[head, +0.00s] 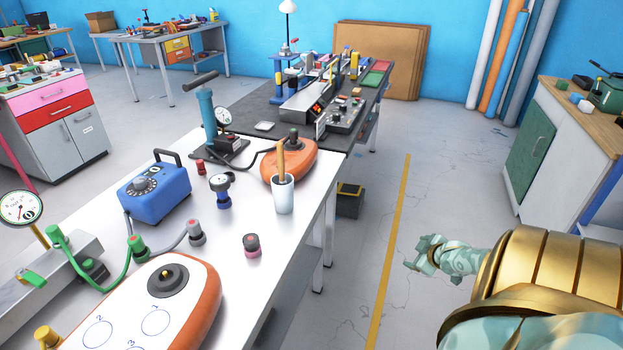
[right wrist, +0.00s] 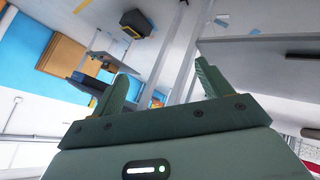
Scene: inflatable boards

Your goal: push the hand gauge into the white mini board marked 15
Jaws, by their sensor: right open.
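A small hand gauge (head: 221,184) with a dark round head and a blue base stands upright on the white table, apart from any board. A large white board with orange sides (head: 188,284) lies at the table's front; it has a dark round valve and circles marked 1 and 2. A smaller orange board (head: 290,160) lies further back, partly behind a white cup; its marking cannot be read. I cannot make out a 15 on either board. My right gripper (head: 421,254) is open and empty, right of the table over the floor. Its open fingers show in the right wrist view (right wrist: 160,85).
A blue box (head: 153,194) with a dial, a hand pump (head: 206,110), a white cup (head: 283,194) and several small capped fittings stand on the white table (head: 235,285). A wooden-topped cabinet (head: 529,155) is at the right. Floor between them is clear.

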